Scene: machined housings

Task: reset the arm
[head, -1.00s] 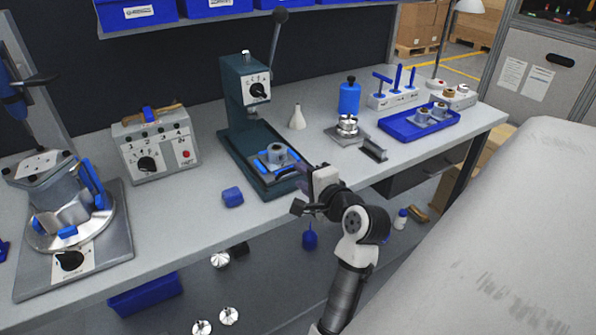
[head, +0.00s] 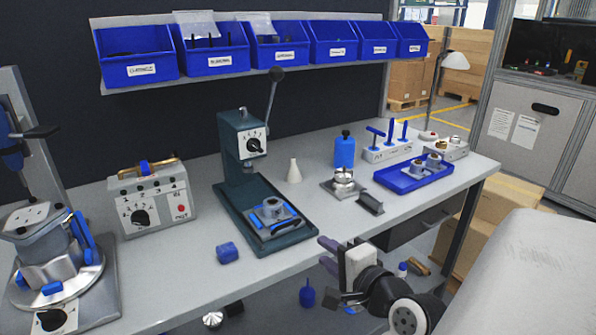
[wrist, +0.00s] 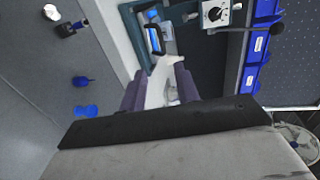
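My gripper (head: 327,254) is in front of the bench's front edge in the head view, right of and below the press base. Its two purple-grey fingers stand apart. In the wrist view, the fingers (wrist: 158,88) also stand apart, with a pale shape showing between them. I see nothing clearly held. My arm is bent, with its wrist and joints at the lower right of the head view.
The bench (head: 185,262) carries a green press (head: 240,170), a control box (head: 152,200), a blue tray (head: 395,182) and a blue block (head: 227,252). Blue bins (head: 335,42) hang above. A pale grey surface (head: 510,275) fills the lower right.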

